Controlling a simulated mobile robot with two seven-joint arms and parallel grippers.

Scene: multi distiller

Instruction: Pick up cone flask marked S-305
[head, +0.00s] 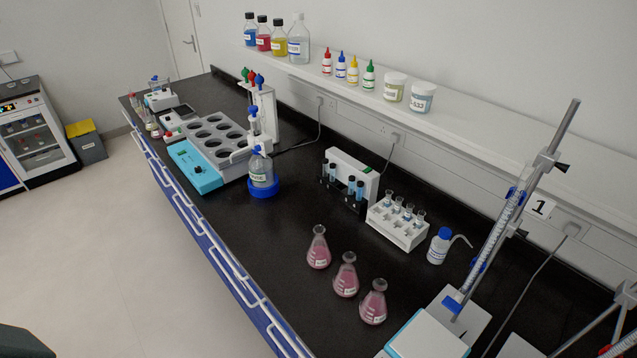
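Three cone flasks with pink liquid stand upright in a slanting row on the black bench top (250,255). The far flask (318,255) is at the left of the row, the middle flask (346,282) is next to it, and the near flask (373,307) is at the right. Each has a small white label, too small to read, so I cannot tell which one is S-305. Neither of my grippers is in view.
A white tube rack (398,228) and a wash bottle (439,246) stand behind the flasks. A burette stand with a white base (462,312) is to their right. A multi-hole heating bath (194,166) is farther left. The bench left of the flasks is clear.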

